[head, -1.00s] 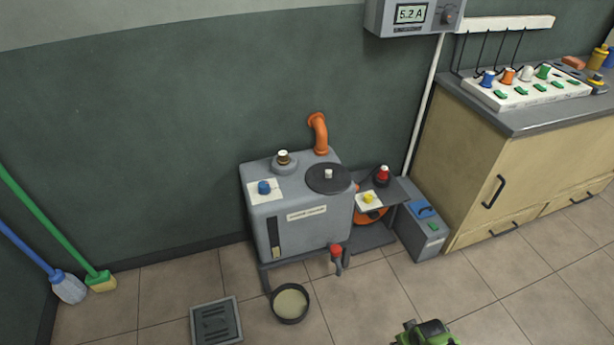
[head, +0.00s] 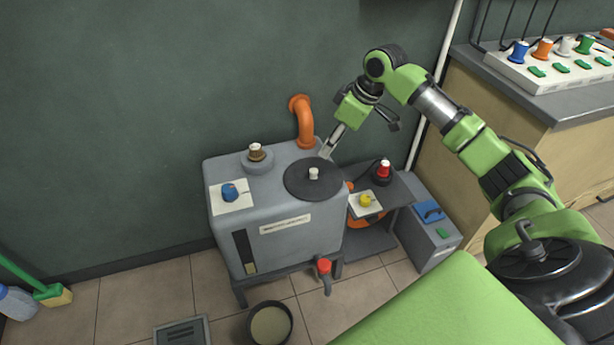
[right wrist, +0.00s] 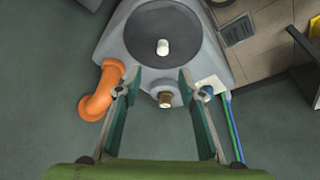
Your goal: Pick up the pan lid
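The pan lid is a dark round disc (head: 300,186) with a pale knob (head: 313,173) at its middle, lying flat on top of a grey boxy machine (head: 285,245). My right gripper (head: 358,143) is above and just behind the lid at its right side, near the wall. In the right wrist view, its two fingers stand wide apart with nothing between them (right wrist: 160,82). The lid (right wrist: 150,52) and its knob (right wrist: 163,47) show beyond the fingertips, apart from them. My left gripper is not in view.
An orange pipe (head: 301,122) rises at the machine's back, close to the gripper. A brown-capped fitting (head: 256,153) and a blue knob (head: 230,191) are on the machine's top. A small shelf with a red knob (head: 383,169) stands at right. A round pan (head: 270,325) sits on the floor.

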